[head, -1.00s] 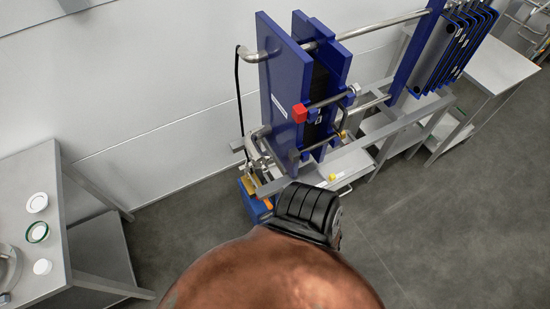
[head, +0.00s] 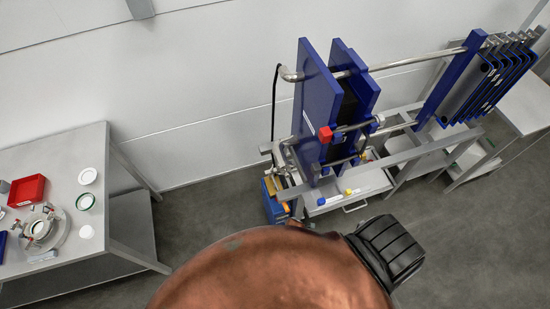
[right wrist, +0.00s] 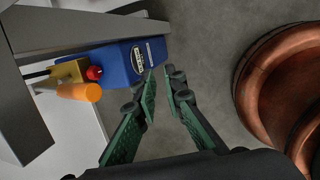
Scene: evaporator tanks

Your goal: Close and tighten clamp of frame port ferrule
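The blue frame plate (head: 313,95) of a plate press stands upright at centre right in the head view. A bent steel pipe (head: 291,74) meets its left side near the top, with a black hose hanging beside it. Lower steel fittings (head: 283,150) sit at its lower left; the ferrule and clamp cannot be told apart there. In the right wrist view my right gripper (right wrist: 161,73) has its green-padded fingers parted by a narrow gap, with nothing between them. It is near a blue pump housing (right wrist: 122,62). My left gripper is not in view.
A large copper vessel (head: 265,270) fills the bottom of the head view, with a black ribbed block (head: 386,250) beside it. Grey floor lies between.

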